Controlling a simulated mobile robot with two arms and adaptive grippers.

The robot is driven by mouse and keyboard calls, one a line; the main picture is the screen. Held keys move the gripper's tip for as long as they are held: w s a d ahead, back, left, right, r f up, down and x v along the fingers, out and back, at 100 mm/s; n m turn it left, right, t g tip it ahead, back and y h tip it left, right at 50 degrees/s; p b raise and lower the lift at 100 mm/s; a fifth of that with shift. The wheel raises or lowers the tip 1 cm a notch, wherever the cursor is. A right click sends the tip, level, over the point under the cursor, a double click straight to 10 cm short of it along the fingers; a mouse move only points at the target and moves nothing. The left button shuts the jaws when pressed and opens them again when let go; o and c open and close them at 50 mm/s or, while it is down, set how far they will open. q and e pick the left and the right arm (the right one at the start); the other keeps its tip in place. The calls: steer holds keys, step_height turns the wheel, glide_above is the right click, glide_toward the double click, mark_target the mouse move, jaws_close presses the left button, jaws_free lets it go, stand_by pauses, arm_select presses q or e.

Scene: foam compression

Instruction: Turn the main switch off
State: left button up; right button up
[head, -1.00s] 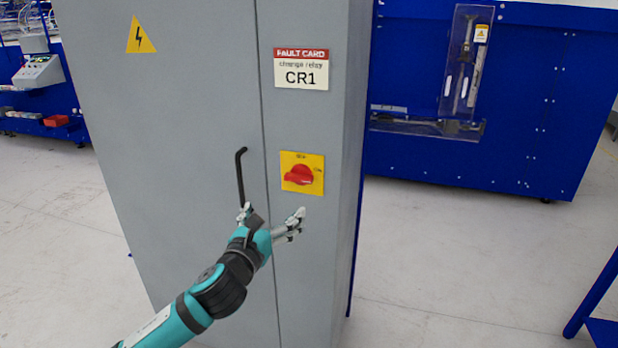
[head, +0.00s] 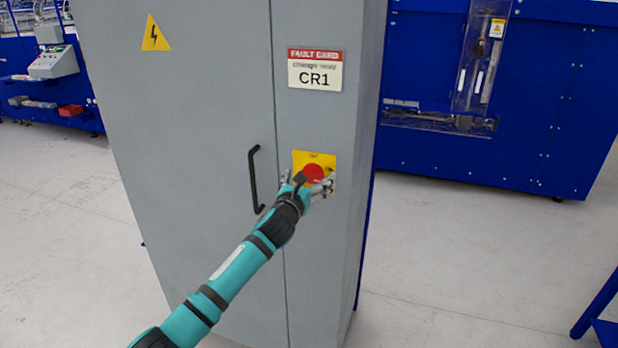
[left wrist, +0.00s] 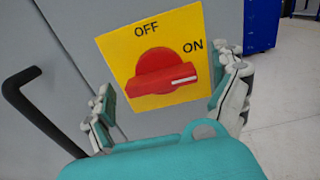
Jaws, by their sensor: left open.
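The main switch is a red rotary knob (head: 314,173) on a yellow plate (head: 328,160) on the grey cabinet. In the left wrist view the red knob (left wrist: 165,73) has its white mark pointing right, toward the word ON; OFF is printed at the top of the yellow plate (left wrist: 120,55). My left gripper (head: 317,185) is in front of the plate, its fingers partly covering it. In the left wrist view my left gripper (left wrist: 168,100) is open, one finger on each side of the knob, with no clear contact. My right gripper is not in view.
The grey cabinet (head: 210,110) has a black door handle (head: 254,180) left of the switch, also in the left wrist view (left wrist: 35,105). A fault card reading CR1 (head: 315,70) is above the switch.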

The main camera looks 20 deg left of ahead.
arm_select(q)
steer(key=shift+w, duration=0.1)
steer(key=shift+c, duration=1.5)
steer(key=c, duration=0.9)
steer(key=shift+o, duration=0.2)
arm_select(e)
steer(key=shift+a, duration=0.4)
